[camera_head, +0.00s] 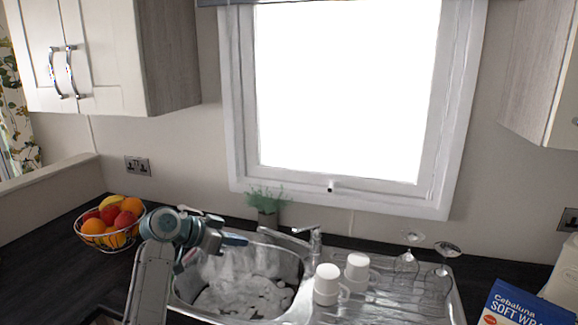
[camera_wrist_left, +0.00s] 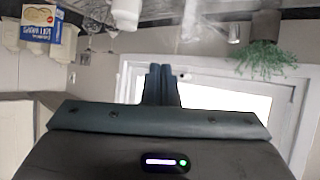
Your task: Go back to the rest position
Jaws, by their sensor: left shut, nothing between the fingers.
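My left arm comes up from the bottom in the head view, and its gripper (camera_head: 234,240) is over the left part of the sink. In the left wrist view the two dark fingers of the left gripper (camera_wrist_left: 161,72) are together, with nothing between them. That view is upside down and shows the window behind the fingers. My right gripper is in neither view.
A metal sink (camera_head: 298,309) has a tap (camera_head: 315,240) behind it and white cups (camera_head: 327,284) with upturned glasses (camera_head: 405,265) on its drainer. A fruit bowl (camera_head: 110,222) stands left of my arm. A plant (camera_head: 267,203) stands behind the sink. A blue box (camera_head: 520,305) is at right.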

